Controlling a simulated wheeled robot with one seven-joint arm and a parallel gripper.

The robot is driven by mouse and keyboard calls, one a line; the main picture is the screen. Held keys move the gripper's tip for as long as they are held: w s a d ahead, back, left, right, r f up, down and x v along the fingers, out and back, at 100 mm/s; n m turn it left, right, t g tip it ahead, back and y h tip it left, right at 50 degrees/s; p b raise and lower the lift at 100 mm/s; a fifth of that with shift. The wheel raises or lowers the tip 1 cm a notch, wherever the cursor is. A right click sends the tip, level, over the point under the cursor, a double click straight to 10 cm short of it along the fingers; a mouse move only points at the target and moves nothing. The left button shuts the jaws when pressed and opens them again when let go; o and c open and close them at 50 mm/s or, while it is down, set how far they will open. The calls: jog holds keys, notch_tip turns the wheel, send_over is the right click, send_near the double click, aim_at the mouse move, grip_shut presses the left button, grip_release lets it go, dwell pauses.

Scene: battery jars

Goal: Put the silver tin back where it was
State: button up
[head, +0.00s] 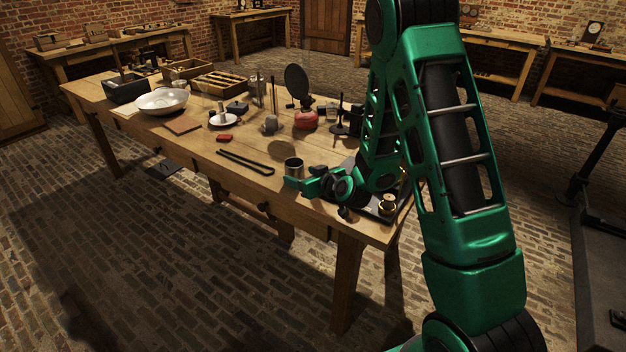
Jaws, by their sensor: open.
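A small silver tin (293,167) stands upright near the front edge of the wooden table (250,159), toward its right part. My gripper (299,184) is at the tin's near side, low over the table edge, with its green fingers pointing left. The jaws are open. The fingers overlap the lower part of the tin in the picture, and I cannot tell whether they touch it. My green arm hides the table's right part.
A brass piece (388,203) sits right of my gripper. A white bowl (161,101) stands far left.

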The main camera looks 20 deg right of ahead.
jog(key=v, duration=0.6)
jog(key=shift+s+d, duration=0.15)
jog(key=shift+s, duration=0.05)
jog(key=shift+s+r, duration=0.2)
jog(key=shift+s, duration=0.05)
jog(key=shift+s+r, duration=0.2)
jog(key=shift+s, duration=0.05)
jog(key=s+d+r+m+g+h, duration=0.1)
jog(key=s+d+r+m+g, duration=0.2)
jog(key=s, duration=1)
jog(key=s+d+r+m+g+h, duration=0.1)
jog(key=s+d+r+m+g, duration=0.2)
jog(key=s+d, duration=0.4)
jog(key=s+d+r+m+g, duration=0.3)
jog(key=s+g, duration=0.4)
jog(key=s, duration=1.1)
jog(key=shift+s+d+r+h, duration=0.35)
jog(key=shift+d+r, duration=0.35)
jog(key=shift+d, duration=0.5)
